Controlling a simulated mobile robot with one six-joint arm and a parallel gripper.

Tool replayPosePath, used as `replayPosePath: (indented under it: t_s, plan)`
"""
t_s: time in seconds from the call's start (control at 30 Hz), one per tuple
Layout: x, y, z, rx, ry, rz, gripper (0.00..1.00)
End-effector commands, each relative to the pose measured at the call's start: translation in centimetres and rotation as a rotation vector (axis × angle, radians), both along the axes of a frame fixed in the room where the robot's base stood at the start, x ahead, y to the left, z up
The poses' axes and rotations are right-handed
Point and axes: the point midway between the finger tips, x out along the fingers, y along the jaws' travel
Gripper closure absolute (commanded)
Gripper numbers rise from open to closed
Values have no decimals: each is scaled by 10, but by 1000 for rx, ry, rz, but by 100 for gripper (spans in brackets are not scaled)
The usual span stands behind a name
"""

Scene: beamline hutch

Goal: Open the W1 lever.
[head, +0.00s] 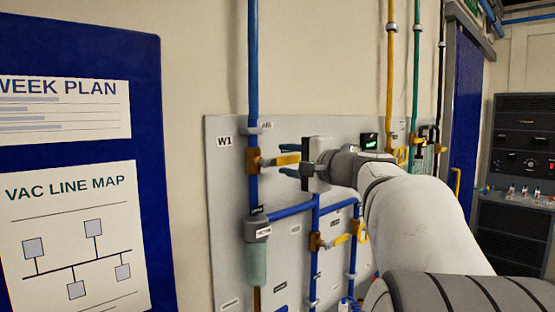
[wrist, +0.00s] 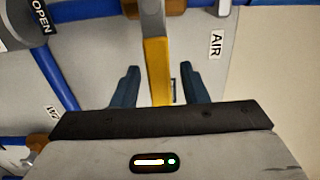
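The W1 lever (head: 270,161) is yellow and sticks out sideways to the right from a brass valve body (head: 253,162) on a vertical blue pipe. The W1 label (head: 224,141) is on the panel to its left. My gripper (head: 284,160) is at the lever with its two blue fingers apart, one above and one below it. In the wrist view the lever (wrist: 156,60) runs between the fingers of my gripper (wrist: 159,68), with a visible gap on each side. The gripper body hides the lever's outer end in the head view.
The grey panel (head: 230,180) carries more blue pipes and a lower yellow lever (head: 341,239). An AIR label (wrist: 216,45) and an OPEN tag (wrist: 41,16) show in the wrist view. A blue notice board (head: 150,150) hangs at left. A dark rack (head: 523,150) stands far right.

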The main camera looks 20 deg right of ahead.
Motion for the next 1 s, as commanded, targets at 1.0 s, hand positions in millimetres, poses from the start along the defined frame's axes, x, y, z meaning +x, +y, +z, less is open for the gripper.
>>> replayPosePath:
  t_s: [1.0]
  plan:
    - [-2, -7, -2, 21, 9, -10, 100]
